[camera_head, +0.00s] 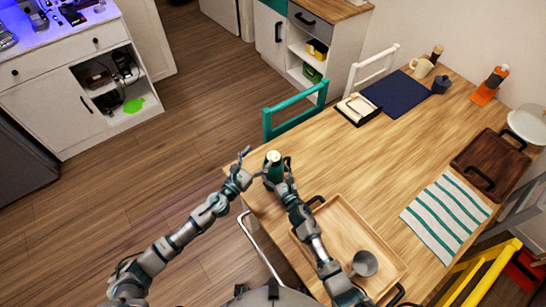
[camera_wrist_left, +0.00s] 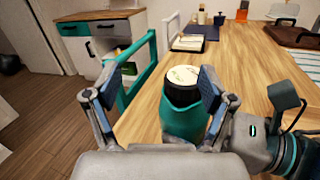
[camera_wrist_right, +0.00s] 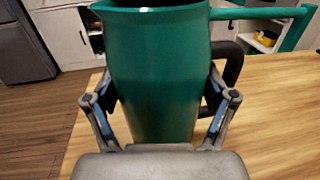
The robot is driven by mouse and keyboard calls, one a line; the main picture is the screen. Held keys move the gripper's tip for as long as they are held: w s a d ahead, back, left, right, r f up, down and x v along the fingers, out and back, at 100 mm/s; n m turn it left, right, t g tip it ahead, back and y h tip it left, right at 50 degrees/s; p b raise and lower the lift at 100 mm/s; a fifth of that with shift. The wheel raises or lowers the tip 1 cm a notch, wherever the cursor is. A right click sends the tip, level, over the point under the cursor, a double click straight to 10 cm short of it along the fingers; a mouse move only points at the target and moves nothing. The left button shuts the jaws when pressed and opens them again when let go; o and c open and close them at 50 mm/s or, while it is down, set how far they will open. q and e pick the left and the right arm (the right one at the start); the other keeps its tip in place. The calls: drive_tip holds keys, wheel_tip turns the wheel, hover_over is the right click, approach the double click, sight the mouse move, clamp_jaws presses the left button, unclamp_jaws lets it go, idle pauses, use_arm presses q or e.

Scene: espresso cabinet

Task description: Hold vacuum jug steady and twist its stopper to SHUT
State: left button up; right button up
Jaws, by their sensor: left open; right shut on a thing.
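The vacuum jug (camera_head: 270,178) is green and stands upright near the table's left corner. Its stopper (camera_wrist_left: 183,77) has a cream top with small marks, too small to read, above a black collar. My right gripper (camera_wrist_right: 160,98) is shut on the jug's body, one finger on each side; the black handle (camera_wrist_right: 232,75) shows at the right. My left gripper (camera_head: 251,163) is open, to the left of the jug's top in the head view. In the left wrist view the stopper lies beyond and between its spread fingers (camera_wrist_left: 158,88), apparently not gripped.
A wooden tray (camera_head: 337,207) with a metal cup (camera_head: 364,263) lies close to my right arm. A teal chair (camera_head: 295,108) stands at the table's far-left edge. A striped cloth (camera_head: 446,217), dark mat (camera_head: 397,93) and brown board (camera_head: 490,160) lie farther off. The table's middle is clear.

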sight(273, 158)
use_arm(q)
drive_tip(key=s+f+n+t+y, duration=0.1)
drive_tip(key=s+f+n+y, duration=0.2)
drive_tip(key=s, duration=0.6)
drive_tip(key=x, duration=1.2)
drive_tip(key=shift+w+f, duration=0.1)
drive_tip(key=shift+f, duration=0.1)
drive_tip(key=c, duration=1.2)
